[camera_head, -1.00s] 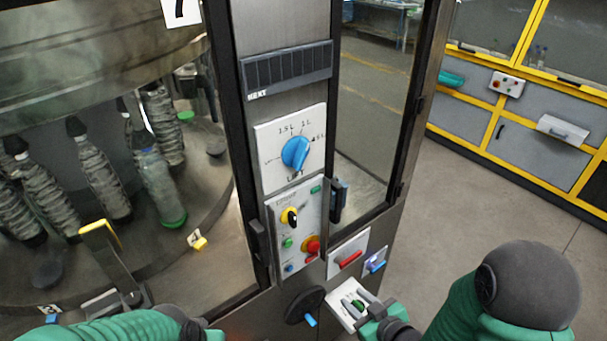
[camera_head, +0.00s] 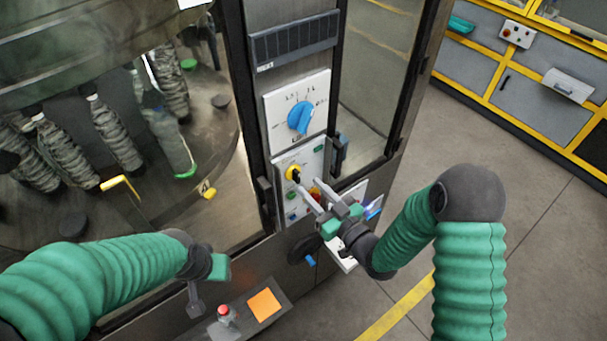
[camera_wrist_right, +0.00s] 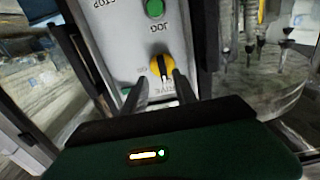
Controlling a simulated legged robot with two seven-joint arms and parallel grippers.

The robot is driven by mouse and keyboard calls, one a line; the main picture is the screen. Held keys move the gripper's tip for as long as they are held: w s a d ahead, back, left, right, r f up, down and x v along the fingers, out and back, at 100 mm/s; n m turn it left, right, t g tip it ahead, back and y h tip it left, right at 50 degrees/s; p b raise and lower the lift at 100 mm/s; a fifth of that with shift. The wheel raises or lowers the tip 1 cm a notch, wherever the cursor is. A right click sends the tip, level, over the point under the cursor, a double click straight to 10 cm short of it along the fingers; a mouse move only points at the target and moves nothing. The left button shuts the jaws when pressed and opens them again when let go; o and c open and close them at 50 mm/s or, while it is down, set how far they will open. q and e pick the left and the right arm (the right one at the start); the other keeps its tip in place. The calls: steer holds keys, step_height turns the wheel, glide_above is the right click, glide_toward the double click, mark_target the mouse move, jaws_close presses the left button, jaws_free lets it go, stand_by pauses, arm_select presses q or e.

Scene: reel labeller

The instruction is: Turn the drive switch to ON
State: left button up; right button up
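The drive switch (camera_head: 293,173) is a yellow round base with a black knob on the white control panel (camera_head: 318,160). In the right wrist view the switch (camera_wrist_right: 162,68) appears upside down, above the partly covered "DRIVE" lettering. My right gripper (camera_head: 309,188) is open and empty, just below and right of the switch in the head view. In the wrist view its two fingers (camera_wrist_right: 162,88) point at the switch, one to each side below it; I cannot tell whether they touch it. My left gripper (camera_head: 197,296) hangs low at the left, its fingers unclear.
A blue dial (camera_head: 300,118) sits above the panel. A green JOG button (camera_wrist_right: 155,8) is near the switch; a red knob (camera_head: 316,192) is partly behind my right fingers. A black handwheel (camera_head: 303,248) is below. A red button (camera_head: 224,313) stands on a lower console.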

mark_target(299, 179)
steer(key=p+x, duration=0.1)
steer(key=x, duration=0.3)
steer(key=shift+s+a+r, duration=0.15)
steer(key=shift+s, duration=0.05)
steer(key=shift+w+a, duration=0.25)
steer(key=shift+d, duration=0.15)
jaws_close()
